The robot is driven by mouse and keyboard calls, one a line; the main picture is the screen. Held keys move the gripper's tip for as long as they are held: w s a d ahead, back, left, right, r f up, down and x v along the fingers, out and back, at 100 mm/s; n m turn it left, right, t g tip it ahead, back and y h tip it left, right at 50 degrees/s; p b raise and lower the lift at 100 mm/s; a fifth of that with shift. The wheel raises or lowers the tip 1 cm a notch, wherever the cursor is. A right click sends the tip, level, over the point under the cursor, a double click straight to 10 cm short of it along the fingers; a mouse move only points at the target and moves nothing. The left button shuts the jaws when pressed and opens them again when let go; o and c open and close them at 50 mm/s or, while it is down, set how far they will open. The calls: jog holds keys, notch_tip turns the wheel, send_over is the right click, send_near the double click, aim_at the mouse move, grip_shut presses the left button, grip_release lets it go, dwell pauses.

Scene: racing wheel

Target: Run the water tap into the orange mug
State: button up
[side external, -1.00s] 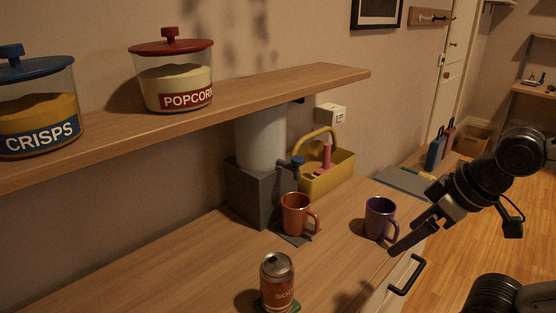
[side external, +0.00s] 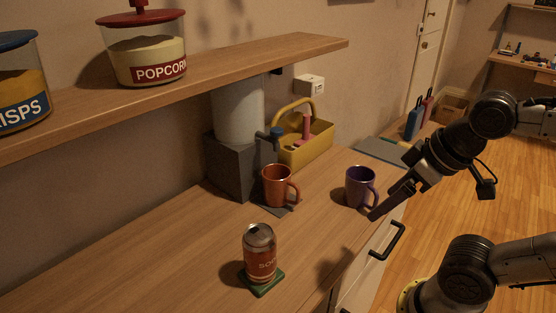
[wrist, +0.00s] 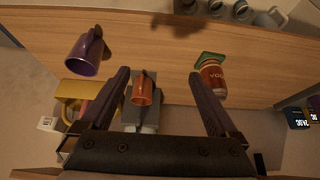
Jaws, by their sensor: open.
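The orange mug (side external: 277,187) stands upright on a dark mat at the foot of the water dispenser (side external: 237,130), a pale tank on a dark grey block. The tap (side external: 272,134), with a blue top, sticks out above the mug. The wrist view also shows the orange mug (wrist: 143,92), between my fingers in the picture. My gripper (side external: 372,216) is open and empty, near the counter's front edge by the purple mug (side external: 359,187). In the wrist view my gripper (wrist: 158,80) has its fingers wide apart. The tap is hard to make out there.
A soda can (side external: 260,255) stands on a green coaster (side external: 263,283) at the front. A yellow caddy (side external: 306,143) is behind the tap. A wooden shelf (side external: 250,64) with jars overhangs the back of the counter. The counter's left part is clear.

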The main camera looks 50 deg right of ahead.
jog(key=shift+c, duration=1.1)
jog(key=w+r+t, duration=0.1)
jog(key=w+r, duration=0.2)
jog(key=r, duration=0.1)
jog(key=w+r+t, duration=0.1)
jog(key=w+r, duration=0.3)
jog(key=w+r+n+t, duration=0.1)
jog(key=w+r, duration=0.3)
jog(key=shift+w+y, duration=0.25)
jog(key=shift+y, duration=0.05)
grip_shut()
jog(key=w+d+r, duration=0.1)
jog(key=w+d, duration=0.1)
jog(key=w, duration=0.3)
jog(key=w+d+r+m, duration=0.1)
jog(key=w+d+r, duration=0.1)
jog(key=w, duration=0.4)
jog(key=shift+d+r, duration=0.15)
jog(key=shift+d, duration=0.25)
